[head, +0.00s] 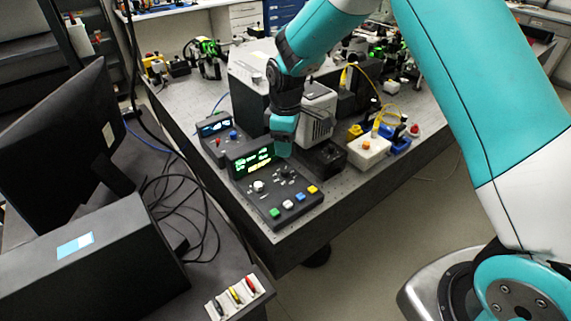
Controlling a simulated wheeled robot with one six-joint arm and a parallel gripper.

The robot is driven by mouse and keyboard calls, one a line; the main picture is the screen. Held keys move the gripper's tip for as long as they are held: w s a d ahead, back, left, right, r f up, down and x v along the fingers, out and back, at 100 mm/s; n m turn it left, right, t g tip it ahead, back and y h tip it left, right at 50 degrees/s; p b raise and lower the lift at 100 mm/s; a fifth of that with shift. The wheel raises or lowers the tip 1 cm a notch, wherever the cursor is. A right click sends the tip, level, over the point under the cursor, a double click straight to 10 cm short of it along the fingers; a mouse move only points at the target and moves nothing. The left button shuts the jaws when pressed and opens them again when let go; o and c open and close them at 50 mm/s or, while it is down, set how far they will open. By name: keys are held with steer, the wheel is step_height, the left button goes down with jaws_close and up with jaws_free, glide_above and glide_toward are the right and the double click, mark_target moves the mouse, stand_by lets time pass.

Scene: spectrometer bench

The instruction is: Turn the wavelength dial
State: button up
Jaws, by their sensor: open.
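The dark control box (243,200) sits at the near corner of the optical bench, with a lit green display (252,162) on its raised back. A pale round knob (259,187) stands on its sloping panel, and darker knobs (285,171) sit further right. No label is readable, so I cannot tell which is the wavelength dial. My gripper (284,148) hangs from above at the display's right edge, above the back of the panel. It is open, with nothing seen in it. Its fingertips are small, and whether they touch anything is unclear.
A smaller box with a blue display (215,126) stands behind left. A black block (324,158) and a white box with an orange knob (368,150) stand to the right. Green, blue, white and yellow buttons line the panel's front.

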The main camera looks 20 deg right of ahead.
mark_target(286, 170)
step_height(286, 170, down, 9)
steer(key=shift+f+p, duration=0.1)
steer(key=shift+p, duration=0.9)
steer(key=c, duration=0.9)
